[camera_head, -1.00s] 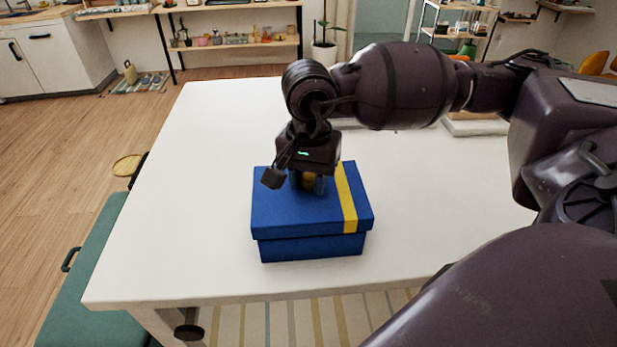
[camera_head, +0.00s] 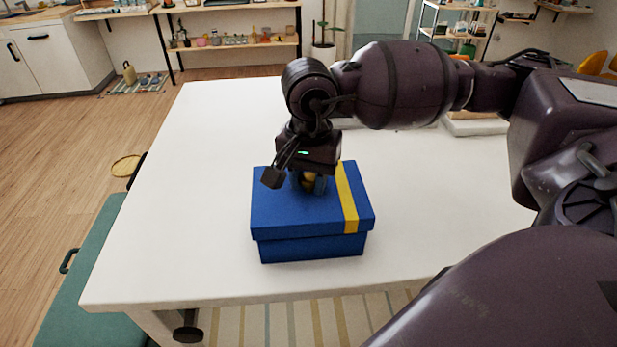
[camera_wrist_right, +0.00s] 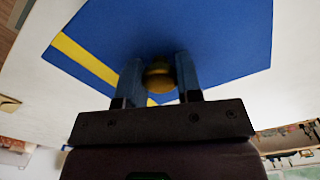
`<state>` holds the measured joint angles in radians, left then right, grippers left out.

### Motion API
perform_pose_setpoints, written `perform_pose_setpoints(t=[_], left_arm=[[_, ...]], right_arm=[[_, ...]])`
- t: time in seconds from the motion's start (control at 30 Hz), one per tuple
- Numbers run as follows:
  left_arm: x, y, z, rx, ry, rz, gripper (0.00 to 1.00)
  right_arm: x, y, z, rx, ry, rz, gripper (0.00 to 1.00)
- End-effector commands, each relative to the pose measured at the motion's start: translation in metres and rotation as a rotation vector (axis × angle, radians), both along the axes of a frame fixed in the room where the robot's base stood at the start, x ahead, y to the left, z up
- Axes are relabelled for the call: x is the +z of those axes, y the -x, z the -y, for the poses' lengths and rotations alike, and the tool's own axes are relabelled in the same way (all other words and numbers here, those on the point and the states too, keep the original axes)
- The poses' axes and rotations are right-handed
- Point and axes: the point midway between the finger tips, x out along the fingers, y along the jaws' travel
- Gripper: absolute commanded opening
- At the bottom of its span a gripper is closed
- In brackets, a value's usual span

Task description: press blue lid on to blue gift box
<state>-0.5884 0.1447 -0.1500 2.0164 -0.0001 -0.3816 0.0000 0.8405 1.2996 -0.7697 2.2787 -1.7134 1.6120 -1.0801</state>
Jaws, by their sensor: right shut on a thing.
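The blue gift box (camera_head: 315,248) stands on the white table, near its front edge. The blue lid (camera_head: 290,212), with a yellow stripe along its right side, sits over the top of the box. The lid also fills much of the right wrist view (camera_wrist_right: 215,40). My right gripper (camera_head: 308,184) is above the lid, shut on its round gold knob (camera_wrist_right: 160,77), with one finger on each side. The lid looks about level; whether it is fully seated is hard to tell. My left gripper is not in view.
The white table (camera_head: 200,150) is clear to the left of the box. A pale flat item (camera_head: 475,125) lies at the table's back right. A teal bench (camera_head: 85,275) stands along the left side. My right arm spans the right of the head view.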

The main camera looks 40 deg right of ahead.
Motion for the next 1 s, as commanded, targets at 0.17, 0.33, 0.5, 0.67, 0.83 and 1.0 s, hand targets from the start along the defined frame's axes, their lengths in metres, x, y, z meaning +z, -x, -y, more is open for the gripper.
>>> perform_pose_setpoints(t=[0.17, 0.33, 0.5, 0.67, 0.83, 1.0], left_arm=[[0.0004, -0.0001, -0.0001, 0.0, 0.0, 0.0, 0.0], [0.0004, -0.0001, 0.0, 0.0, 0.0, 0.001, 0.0], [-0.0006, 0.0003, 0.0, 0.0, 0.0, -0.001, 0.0], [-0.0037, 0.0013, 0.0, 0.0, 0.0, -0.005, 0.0], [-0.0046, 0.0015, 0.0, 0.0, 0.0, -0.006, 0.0], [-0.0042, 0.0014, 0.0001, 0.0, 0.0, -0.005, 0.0]], right_arm=[[0.0007, -0.0001, 0.0001, 0.0, 0.0, 0.001, 0.09], [0.0006, -0.0001, 0.0002, 0.0, 0.0, 0.001, 0.09], [0.0002, -0.0002, 0.0001, 0.0, 0.0, 0.001, 0.09], [-0.0003, -0.0003, 0.0001, 0.0, 0.0, 0.001, 0.09], [0.0004, -0.0003, 0.0002, 0.0, 0.0, 0.001, 0.09], [0.0007, -0.0001, 0.0002, 0.0, 0.0, 0.001, 0.09]])
